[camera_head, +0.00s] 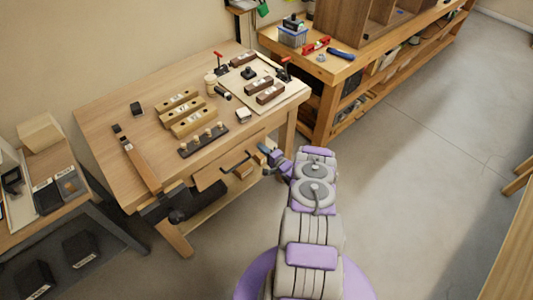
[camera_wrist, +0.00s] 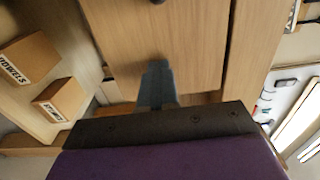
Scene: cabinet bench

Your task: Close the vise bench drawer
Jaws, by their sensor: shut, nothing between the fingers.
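The vise bench (camera_head: 110,95) is a light wood table with a dark vise (camera_head: 160,205) at its front left corner. Its drawer (camera_head: 210,177) is below the top, with a dark bar handle (camera_head: 236,163). From this angle I cannot tell how far the drawer stands out. My gripper (camera_head: 268,153) is shut and empty, by the right end of the drawer front. In the wrist view, my gripper's fingers (camera_wrist: 156,75) are together over the wooden drawer front (camera_wrist: 155,35), and part of the handle (camera_wrist: 158,1) shows at the top edge. Contact is unclear.
Wooden blocks (camera_head: 188,115), a dark socket rack (camera_head: 203,141) and a clamp board (camera_head: 285,95) sit on the bench top. Labelled boxes (camera_wrist: 27,58) show in the wrist view. Another workbench (camera_head: 350,70) stands at the back right. The floor (camera_head: 420,140) to the right is clear.

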